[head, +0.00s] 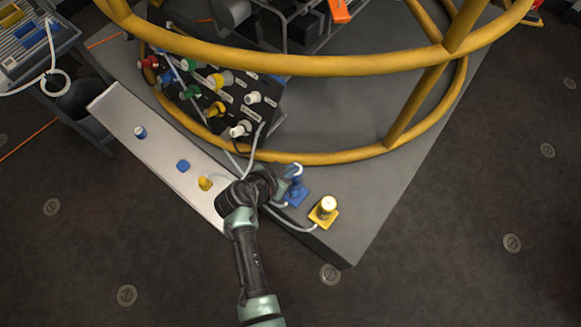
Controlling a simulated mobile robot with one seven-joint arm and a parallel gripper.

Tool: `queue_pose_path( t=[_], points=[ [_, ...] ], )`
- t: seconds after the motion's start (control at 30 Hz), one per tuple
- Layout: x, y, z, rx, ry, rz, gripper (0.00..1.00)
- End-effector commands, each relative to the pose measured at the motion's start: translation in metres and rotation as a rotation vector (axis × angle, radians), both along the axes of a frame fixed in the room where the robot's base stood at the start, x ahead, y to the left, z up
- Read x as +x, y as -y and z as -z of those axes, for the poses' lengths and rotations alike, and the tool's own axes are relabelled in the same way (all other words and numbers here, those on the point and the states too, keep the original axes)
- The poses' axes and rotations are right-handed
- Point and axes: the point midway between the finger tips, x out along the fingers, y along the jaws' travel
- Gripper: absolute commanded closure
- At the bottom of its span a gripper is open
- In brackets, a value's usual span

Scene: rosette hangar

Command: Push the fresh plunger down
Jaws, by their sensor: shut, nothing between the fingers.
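My gripper (289,175) is shut and empty, low over the grey platform in the head view. Its tip is beside or just over a blue plunger (297,191) with a pale top, and partly covers it. I cannot tell whether they touch. A yellow plunger (326,207) with a pale top stands upright on a yellow base to the right, apart from my gripper. Which plunger is the fresh one does not show.
A pale strip (120,107) at left bears small blue and yellow pieces. A black panel (220,95) with coloured knobs stands behind. A yellow tubular ring (300,157) curves close behind my gripper. Cables run nearby. The platform's right side is bare.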

Motion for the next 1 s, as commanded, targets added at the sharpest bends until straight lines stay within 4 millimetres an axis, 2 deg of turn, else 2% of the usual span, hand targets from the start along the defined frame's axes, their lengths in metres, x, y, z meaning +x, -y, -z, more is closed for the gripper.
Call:
queue_pose_path(
  t=[0.17, 0.5, 0.6, 0.73, 1.0],
  points=[
    [0.0, 0.0, 0.007, -0.001, 0.0, 0.001, 1.0],
    [-0.001, 0.001, 0.062, 0.0, -0.002, 0.001, 1.0],
    [-0.001, 0.0, 0.073, 0.001, -0.002, 0.002, 1.0],
    [-0.001, 0.0, 0.079, 0.001, -0.002, 0.001, 1.0],
    [-0.002, 0.0, 0.081, 0.002, -0.006, 0.0, 1.0]
  ],
)
